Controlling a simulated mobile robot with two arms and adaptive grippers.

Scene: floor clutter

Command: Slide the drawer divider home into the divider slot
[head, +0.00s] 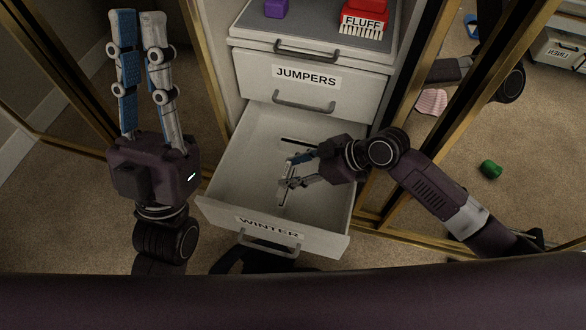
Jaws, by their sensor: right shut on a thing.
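My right gripper (287,172) reaches into the open drawer marked WINTER (212,197) from the right. It is shut on a small, thin thing low in the drawer, most likely the drawer divider; the fingers hide most of it, so its shape and tilt are unclear. A dark narrow line (285,196), which looks like a slot, runs along the drawer floor just below the fingertips. I cannot tell whether the held thing touches it. Another short dark line (297,141) shows farther back. My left gripper (138,14) points up at the left, empty, with a narrow gap between its fingers.
The closed JUMPERS drawer (340,102) is above, with a purple block (276,8) and a red FLUFF box (365,18) on top. Gold-edged frames flank the cabinet. A green object (491,169) and pink shell-like thing (432,102) show at right.

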